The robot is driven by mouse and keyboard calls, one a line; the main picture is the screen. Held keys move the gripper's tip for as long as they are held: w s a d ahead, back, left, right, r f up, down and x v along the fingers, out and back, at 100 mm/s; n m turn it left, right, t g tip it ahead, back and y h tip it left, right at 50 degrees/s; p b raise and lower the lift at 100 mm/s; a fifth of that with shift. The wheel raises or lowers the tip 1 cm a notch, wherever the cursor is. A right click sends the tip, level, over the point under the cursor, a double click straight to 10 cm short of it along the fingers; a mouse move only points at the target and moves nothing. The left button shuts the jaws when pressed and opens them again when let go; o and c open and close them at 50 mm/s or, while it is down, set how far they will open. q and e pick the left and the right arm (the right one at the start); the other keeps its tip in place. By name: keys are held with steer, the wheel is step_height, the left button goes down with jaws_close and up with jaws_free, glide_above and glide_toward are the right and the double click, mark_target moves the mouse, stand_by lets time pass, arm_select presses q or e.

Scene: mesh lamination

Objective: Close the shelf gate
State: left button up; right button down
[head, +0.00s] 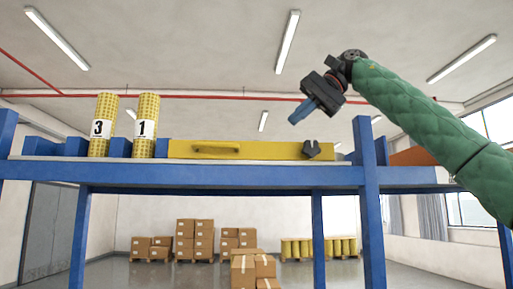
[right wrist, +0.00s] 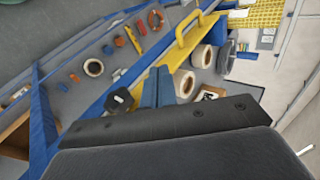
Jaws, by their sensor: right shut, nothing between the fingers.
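The shelf gate (head: 270,150) is a long yellow bar along the front edge of the blue shelf, with a yellow handle (head: 216,148) left of its middle. A dark latch or knob (head: 311,150) sits near its right end. In the right wrist view the gate (right wrist: 143,83) runs diagonally, with its handle (right wrist: 186,35) and the dark knob (right wrist: 118,101) at its near end. My right gripper (head: 296,117) is shut and empty, above the gate's right end and apart from it. Its blue fingers (right wrist: 157,82) show in the right wrist view. My left gripper is not in view.
Two yellow mesh rolls, marked 3 (head: 103,126) and 1 (head: 146,126), stand on the shelf left of the gate. A blue post (head: 370,200) rises right of the gate. Stacked boxes (head: 195,238) stand on the floor behind.

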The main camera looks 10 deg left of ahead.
mark_target(254, 148)
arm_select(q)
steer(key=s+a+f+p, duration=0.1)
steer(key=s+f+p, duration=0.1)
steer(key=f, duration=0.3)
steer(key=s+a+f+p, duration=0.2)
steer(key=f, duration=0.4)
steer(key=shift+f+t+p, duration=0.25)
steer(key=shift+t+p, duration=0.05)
arm_select(e)
steer(key=s+a+f, duration=0.1)
steer(key=a+f, duration=0.1)
steer(key=a, duration=0.3)
steer(key=s+a+f, duration=0.1)
steer(key=a+f, duration=0.2)
steer(key=a, duration=0.3)
steer(key=shift+s+a+f, duration=0.15)
steer(key=shift+s+f, duration=0.15)
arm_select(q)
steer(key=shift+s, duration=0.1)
arm_select(e)
steer(key=shift+w, duration=0.1)
